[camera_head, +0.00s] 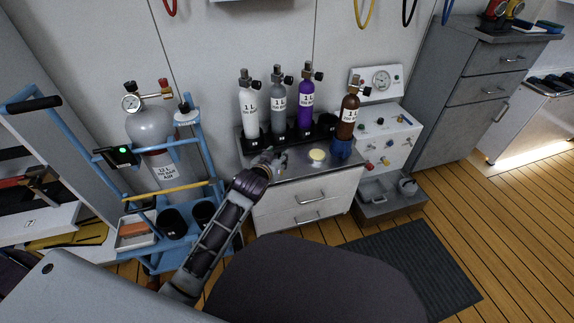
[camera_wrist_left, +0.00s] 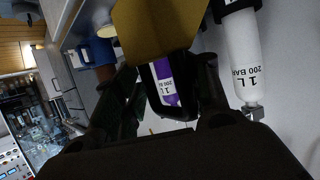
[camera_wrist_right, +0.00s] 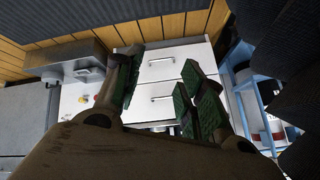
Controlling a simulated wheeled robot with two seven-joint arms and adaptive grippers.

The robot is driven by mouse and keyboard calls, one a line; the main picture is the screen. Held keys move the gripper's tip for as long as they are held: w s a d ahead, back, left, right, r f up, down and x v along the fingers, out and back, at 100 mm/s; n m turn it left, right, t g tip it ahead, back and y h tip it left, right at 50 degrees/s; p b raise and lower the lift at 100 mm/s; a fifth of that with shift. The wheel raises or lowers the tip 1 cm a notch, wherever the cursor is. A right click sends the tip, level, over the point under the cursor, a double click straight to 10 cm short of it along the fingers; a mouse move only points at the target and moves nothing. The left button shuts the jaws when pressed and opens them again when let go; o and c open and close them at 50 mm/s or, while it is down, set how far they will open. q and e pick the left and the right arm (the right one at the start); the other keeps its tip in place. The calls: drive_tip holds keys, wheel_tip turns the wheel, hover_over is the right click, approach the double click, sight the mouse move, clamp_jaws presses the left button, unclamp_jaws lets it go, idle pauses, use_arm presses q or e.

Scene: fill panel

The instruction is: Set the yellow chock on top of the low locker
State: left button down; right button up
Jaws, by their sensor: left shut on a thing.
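The low locker (camera_head: 303,203) is a cabinet with white drawers and a grey top. My left gripper (camera_head: 270,158) is over the left part of that top, in front of the white bottle. In the left wrist view the yellow chock (camera_wrist_left: 158,25) is a dark-gold block at the fingertips, and the left gripper (camera_wrist_left: 166,72) is shut on it. In the head view I cannot make out the chock at the gripper, nor tell whether it touches the top. My right gripper (camera_wrist_right: 160,85) shows only in its wrist view, open and empty, with locker drawers behind it.
White (camera_head: 250,112), grey (camera_head: 278,105), purple (camera_head: 305,105) and brown (camera_head: 349,115) bottles stand along the locker's back. A pale yellow disc (camera_head: 317,155) and a blue object (camera_head: 341,148) are to the right. A blue cart (camera_head: 200,165) stands left.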

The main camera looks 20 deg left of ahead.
use_arm(q)
drive_tip(key=shift+w+d+r, duration=0.1)
drive_tip(key=shift+w+r, duration=0.1)
drive_tip(key=shift+r, duration=0.3)
drive_tip(key=shift+w+r, duration=0.2)
drive_tip(key=shift+r, duration=0.25)
drive_tip(key=w+r+p, duration=0.5)
drive_tip(key=w+r, duration=0.2)
drive_tip(key=r, duration=0.1)
drive_tip(key=w+d+f+m+h+p, duration=0.1)
drive_tip(key=w+f, duration=0.2)
drive_tip(key=f, duration=0.4)
drive_tip(key=shift+w+f+p, duration=0.15)
drive_tip(key=shift+f+p, duration=0.2)
drive_tip(key=shift+f, duration=0.05)
use_arm(e)
drive_tip(key=s+d+r+g+h, duration=0.2)
drive_tip(key=d+r, duration=0.1)
drive_tip(key=r, duration=0.8)
drive_tip(key=shift+r+n+g, duration=0.15)
drive_tip(key=shift+n+g, duration=0.15)
drive_tip(key=shift+n, duration=0.1)
use_arm(q)
drive_tip(key=shift+d, duration=0.1)
use_arm(e)
drive_tip(key=shift+s, duration=0.1)
use_arm(q)
drive_tip(key=shift+f, duration=0.1)
